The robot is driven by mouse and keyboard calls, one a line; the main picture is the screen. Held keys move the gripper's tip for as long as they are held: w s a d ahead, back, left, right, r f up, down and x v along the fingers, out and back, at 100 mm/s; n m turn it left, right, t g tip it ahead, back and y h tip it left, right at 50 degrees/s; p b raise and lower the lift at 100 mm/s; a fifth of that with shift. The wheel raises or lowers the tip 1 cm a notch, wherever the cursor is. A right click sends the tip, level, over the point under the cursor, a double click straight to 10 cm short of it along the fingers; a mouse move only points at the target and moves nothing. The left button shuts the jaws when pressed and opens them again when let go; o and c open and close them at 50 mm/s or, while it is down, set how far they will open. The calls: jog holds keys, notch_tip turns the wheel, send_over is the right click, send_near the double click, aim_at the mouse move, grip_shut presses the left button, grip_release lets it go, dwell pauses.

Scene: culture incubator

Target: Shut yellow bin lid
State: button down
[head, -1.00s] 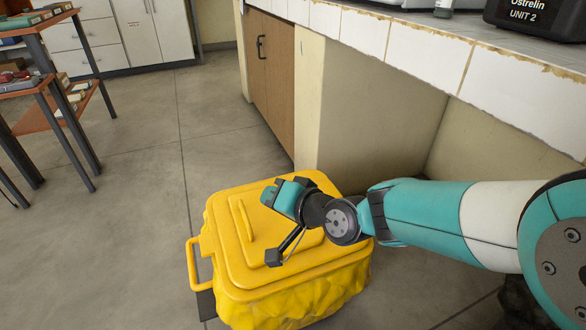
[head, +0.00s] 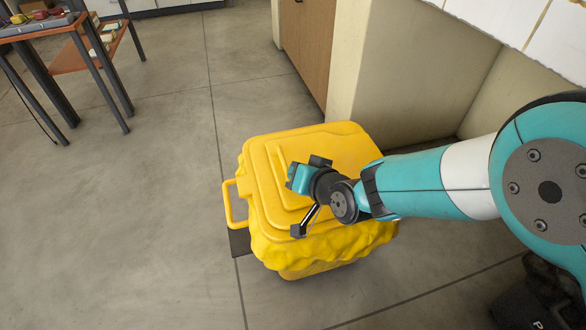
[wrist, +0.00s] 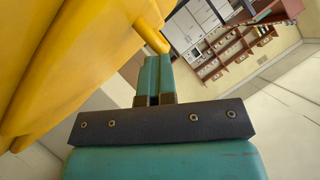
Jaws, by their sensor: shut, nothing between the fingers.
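The yellow bin (head: 330,262) stands on the floor, its crumpled yellow liner bulging below the rim. Its yellow lid (head: 262,152) lies over the top and looks down; whether it is fully seated at the near edge is hard to tell. A yellow loop handle (head: 229,208) sticks out on the left side. My gripper (head: 298,178) is over the lid in the head view, shut and empty. In the wrist view my shut fingers (wrist: 152,72) point towards a yellow bar (wrist: 150,36); I cannot tell whether they touch it. My arm hides the lid's right part.
A wooden cabinet (head: 306,50) and a pale wall panel (head: 395,90) stand behind the bin, under a white-tiled counter (head: 556,38). A shelf table (head: 75,45) stands at the far left. The floor (head: 130,200) left of the bin is clear.

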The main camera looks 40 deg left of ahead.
jog(key=shift+d+f, duration=0.15)
jog(key=shift+f, duration=0.25)
jog(key=r+p, duration=0.1)
jog(key=w+d+r+p, duration=0.1)
jog(key=r, duration=0.1)
jog(key=d+r+p, duration=0.1)
jog(key=r, duration=0.1)
jog(key=shift+w+p, duration=0.35)
jog(key=shift+w, duration=0.05)
jog(key=p+v, duration=0.1)
jog(key=v, duration=0.8)
jog(key=shift+s+d+f+p, duration=0.2)
jog(key=shift+f+p, duration=0.05)
jog(key=shift+p, duration=0.1)
